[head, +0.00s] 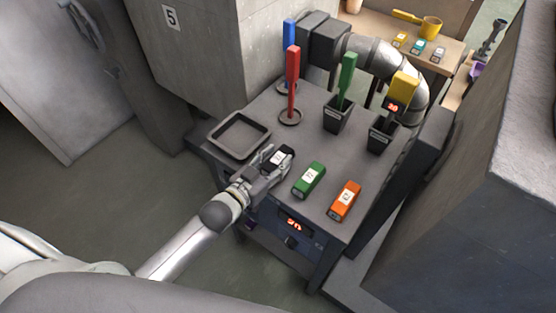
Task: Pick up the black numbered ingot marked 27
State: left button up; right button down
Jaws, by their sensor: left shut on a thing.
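The black ingot (284,153) with a white label lies at the left part of the dark metal table (305,146), beside the tray. Its number is too small to read. My left gripper (274,163) reaches in from the lower left and is shut on the black ingot, with its fingers at the ingot's near end. I cannot tell whether the ingot touches the table top. My right gripper is not in view.
A green ingot (309,180) and an orange ingot (345,201) lie to the right. An empty dark tray (239,134) is at the left. Red (292,80) and blue handles, and dark holders with green (346,78) and yellow (403,87) pieces, stand behind. A concrete block (500,210) is at the right.

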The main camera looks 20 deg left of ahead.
pick_arm(q)
jog(key=c, duration=0.5)
jog(key=shift+r, duration=0.1)
jog(key=shift+r, duration=0.1)
